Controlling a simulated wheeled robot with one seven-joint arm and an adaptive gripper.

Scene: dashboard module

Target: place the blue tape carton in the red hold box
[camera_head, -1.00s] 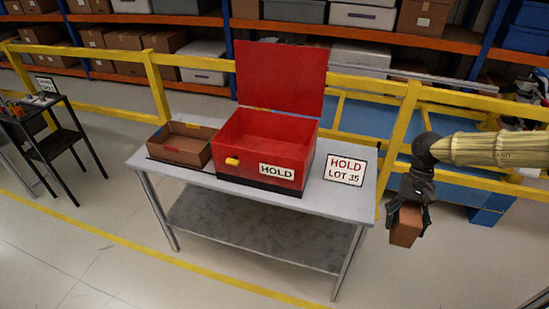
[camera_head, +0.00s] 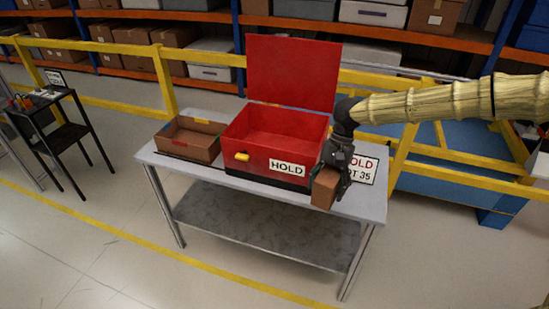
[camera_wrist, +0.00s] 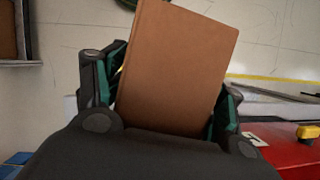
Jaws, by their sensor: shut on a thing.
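The red hold box (camera_head: 262,152) stands on a grey table with its lid raised at the back and its inside open and empty as far as I can see. My gripper (camera_head: 332,184) is shut on a brown carton (camera_head: 324,189). The gripper and carton are just right of the box's front right corner, in front of the hold sign. In the wrist view the carton (camera_wrist: 177,68) sits between both fingers, tilted a little. No blue shows on its visible faces, so I cannot tell whether it is the blue tape carton.
A shallow open brown tray (camera_head: 190,139) sits left of the box on the table (camera_head: 352,205). A hold lot sign (camera_head: 366,170) is partly hidden by my gripper. Yellow rails (camera_head: 160,82) run behind. A small black stand (camera_head: 66,135) is at far left.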

